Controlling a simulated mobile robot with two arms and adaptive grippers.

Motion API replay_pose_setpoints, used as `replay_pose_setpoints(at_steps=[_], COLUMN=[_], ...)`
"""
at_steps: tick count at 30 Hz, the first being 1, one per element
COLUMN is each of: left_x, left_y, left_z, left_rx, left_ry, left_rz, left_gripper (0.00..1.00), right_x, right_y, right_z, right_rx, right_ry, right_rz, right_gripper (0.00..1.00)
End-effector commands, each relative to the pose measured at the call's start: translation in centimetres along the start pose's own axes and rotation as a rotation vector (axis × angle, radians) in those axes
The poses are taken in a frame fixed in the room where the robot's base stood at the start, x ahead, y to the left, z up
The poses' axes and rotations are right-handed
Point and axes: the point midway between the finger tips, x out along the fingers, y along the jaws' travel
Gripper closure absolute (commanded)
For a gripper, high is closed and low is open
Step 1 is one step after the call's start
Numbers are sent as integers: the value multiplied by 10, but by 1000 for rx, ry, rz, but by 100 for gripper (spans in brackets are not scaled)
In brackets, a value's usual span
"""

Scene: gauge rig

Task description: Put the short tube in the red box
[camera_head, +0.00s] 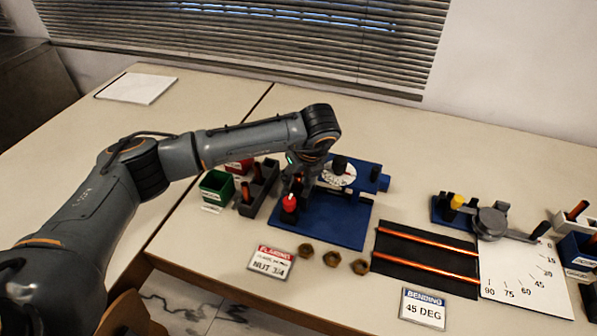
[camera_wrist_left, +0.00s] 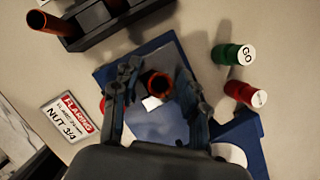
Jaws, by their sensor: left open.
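The short tube (camera_wrist_left: 156,84) is a copper-coloured, open-ended piece between the fingers of my left gripper (camera_wrist_left: 155,95) in the left wrist view. It appears upright over the blue flaring board (camera_head: 345,233). My left gripper is open, with a finger on each side of the tube; it also shows in the head view (camera_head: 297,190), over the board's left part. I cannot make out the tube clearly in the head view. The red box (camera_head: 238,167) stands behind the green box, left of the board, partly hidden by my left arm. My right gripper is not in view.
The green box (camera_head: 217,186) and a dark rack (camera_head: 259,188) holding tubes stand left of the board. Several brass nuts (camera_head: 331,258) and a flaring sign (camera_head: 270,262) lie in front. A black mat (camera_head: 425,256) with long copper tubes lies right. Green and red gauge pieces (camera_wrist_left: 234,54) stand near the gripper.

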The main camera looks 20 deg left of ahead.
Motion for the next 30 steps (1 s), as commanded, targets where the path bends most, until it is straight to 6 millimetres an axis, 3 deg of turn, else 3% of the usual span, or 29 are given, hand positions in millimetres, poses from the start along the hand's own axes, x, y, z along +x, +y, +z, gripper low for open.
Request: replay_pose_setpoints(at_steps=[2,6,9,30], left_x=[0,0,0,-2], left_y=[0,0,0,1], left_z=[0,0,0,-3], left_rx=[0,0,0,0], left_ry=[0,1,1,1], left_rz=[0,0,0,-1], left_gripper=[56,85,100,100], right_x=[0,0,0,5], right_y=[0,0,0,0], right_z=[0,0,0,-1], right_rx=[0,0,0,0], right_ry=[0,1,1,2], right_rz=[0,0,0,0], right_gripper=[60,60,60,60])
